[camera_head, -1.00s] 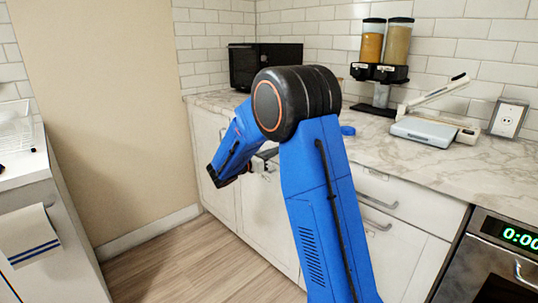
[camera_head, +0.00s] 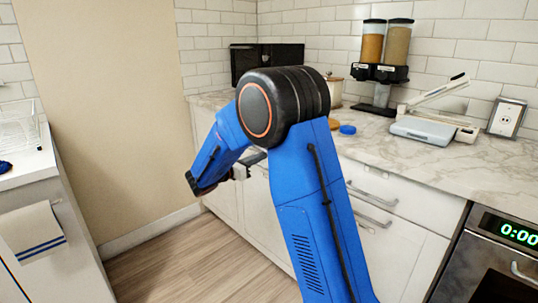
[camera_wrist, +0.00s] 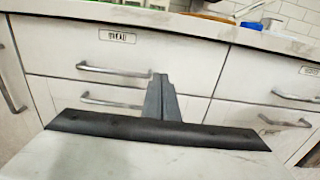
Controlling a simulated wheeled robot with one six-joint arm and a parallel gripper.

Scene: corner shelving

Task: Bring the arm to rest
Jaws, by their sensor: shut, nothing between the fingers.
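My gripper (camera_wrist: 161,98) is in the wrist view, its two grey fingers together with nothing between them. It points toward the white drawer fronts (camera_wrist: 120,62) below the counter, and I see no contact. In the head view my blue arm is bent at its large black joint, with the forearm reaching down and left. Part of the gripper end (camera_head: 250,162) shows behind the forearm, in front of the cabinets. The fingertips are hard to make out there.
The marble counter (camera_head: 430,170) bears a black box-like appliance (camera_head: 280,56), a dispenser with two canisters (camera_head: 380,75), a white device (camera_head: 425,130) and a blue round item (camera_head: 347,129). A side counter (camera_head: 25,170) with a towel (camera_head: 32,232) stands left. Wooden floor (camera_head: 190,265) lies clear between.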

